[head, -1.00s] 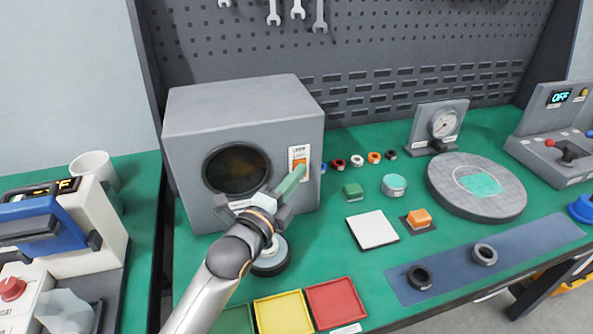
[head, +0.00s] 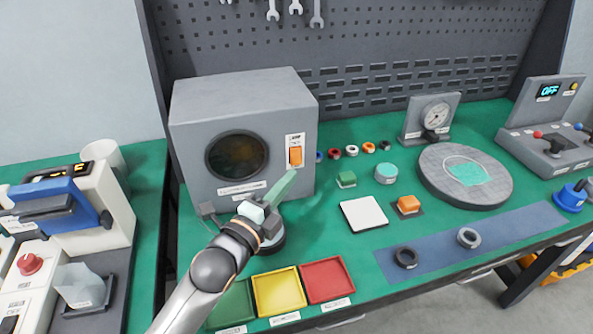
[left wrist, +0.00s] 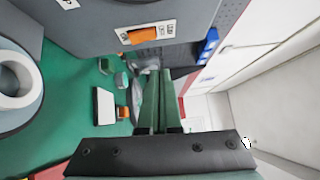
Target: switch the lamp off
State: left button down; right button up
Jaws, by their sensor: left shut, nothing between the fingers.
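The grey lamp box (head: 245,200) stands at the back left of the green bench, with a round dark brownish window (head: 237,162) in its front. An orange rocker switch (head: 295,157) sits on a white plate right of the window. It also shows in the left wrist view (left wrist: 137,36). My left gripper (head: 291,174) is shut and empty, its green fingers together just below the switch, apparently apart from it. The shut fingers (left wrist: 158,74) point away from the camera in the left wrist view. My right gripper is in neither view.
A dark round-based stand (head: 272,240) is partly hidden behind my left wrist. Green, yellow (head: 278,291) and red trays lie at the front edge. A white pad (head: 364,214), an orange button (head: 408,204) and a grey disc (head: 466,200) are to the right.

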pick_arm(q)
jog(key=v, duration=0.6)
jog(key=shift+r, duration=0.4)
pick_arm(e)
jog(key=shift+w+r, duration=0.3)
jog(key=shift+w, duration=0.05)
